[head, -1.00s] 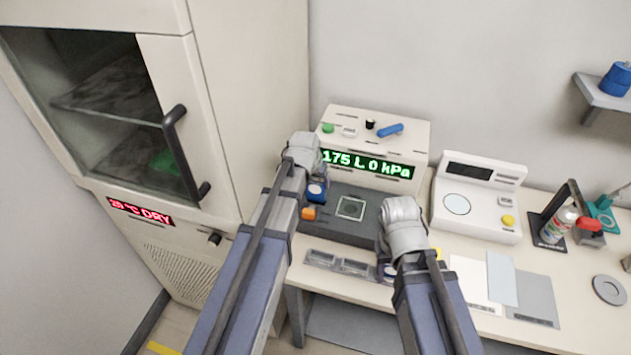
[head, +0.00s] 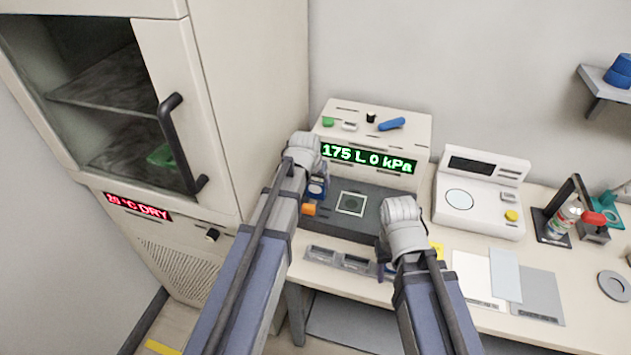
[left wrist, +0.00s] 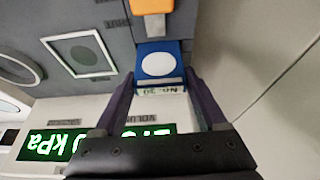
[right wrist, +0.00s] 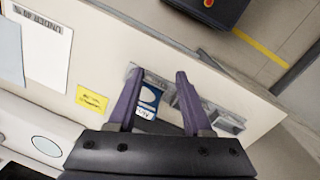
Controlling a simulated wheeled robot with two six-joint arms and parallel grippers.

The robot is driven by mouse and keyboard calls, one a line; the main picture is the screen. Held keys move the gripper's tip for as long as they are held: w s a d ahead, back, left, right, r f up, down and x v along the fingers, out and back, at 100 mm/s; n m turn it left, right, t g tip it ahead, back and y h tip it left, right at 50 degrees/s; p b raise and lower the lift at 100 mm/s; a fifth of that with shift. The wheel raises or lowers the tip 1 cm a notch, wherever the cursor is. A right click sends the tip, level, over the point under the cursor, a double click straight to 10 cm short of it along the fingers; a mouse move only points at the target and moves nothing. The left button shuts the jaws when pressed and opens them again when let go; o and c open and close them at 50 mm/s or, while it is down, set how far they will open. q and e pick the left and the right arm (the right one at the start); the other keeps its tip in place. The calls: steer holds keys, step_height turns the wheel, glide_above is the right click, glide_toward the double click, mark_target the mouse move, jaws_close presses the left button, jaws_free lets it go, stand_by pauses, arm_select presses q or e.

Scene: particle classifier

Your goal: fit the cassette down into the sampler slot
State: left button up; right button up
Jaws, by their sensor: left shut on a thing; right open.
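The sampler (head: 375,150) has a dark grey deck with an orange lever (head: 309,210) at its left end. My left gripper (head: 317,180) is shut on a blue cassette (head: 316,188) with a white disc. In the left wrist view the cassette (left wrist: 160,64) lies between the fingers, close to the orange lever (left wrist: 150,6). Its far end meets the lever's edge in the picture. The slot is hidden, and I cannot tell whether the cassette is in it or above it. My right gripper (right wrist: 155,85) is open around another blue cassette (right wrist: 148,98) at a grey rack (right wrist: 228,122).
A white-framed square (head: 351,203) is on the deck, right of the held cassette. The tall cabinet (head: 255,100) stands close on the left. A white instrument (head: 480,205), papers (head: 478,275) and a yellow label (right wrist: 92,100) are to the right.

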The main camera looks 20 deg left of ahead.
mark_target(313, 201)
arm_select(q)
steer(key=shift+f+b, duration=1.35)
steer(key=shift+f, duration=0.15)
arm_select(e)
steer(key=shift+f, duration=1.45)
arm_select(q)
steer(key=o, duration=1.5)
steer(key=shift+r, duration=0.15)
arm_select(e)
steer(key=shift+r, duration=0.15)
arm_select(q)
steer(key=p+v, duration=0.7)
steer(key=shift+s+r, duration=0.2)
steer(key=shift+r, duration=0.1)
arm_select(e)
step_height(313, 201, up, 7)
arm_select(q)
steer(key=s+d+m+g, duration=0.1)
steer(key=s+d, duration=0.3)
steer(key=s, duration=0.3)
steer(key=s+d+f+m+g+y, duration=0.1)
steer(key=s+d+g, duration=0.1)
steer(key=s+d, duration=0.3)
steer(key=s+d+m+g, duration=0.1)
steer(key=s+d, duration=0.3)
steer(key=s, duration=0.5)
steer(key=shift+d+f+g+y, duration=0.2)
steer(key=shift+f+g+y, duration=0.1)
steer(key=shift+g, duration=0.1)
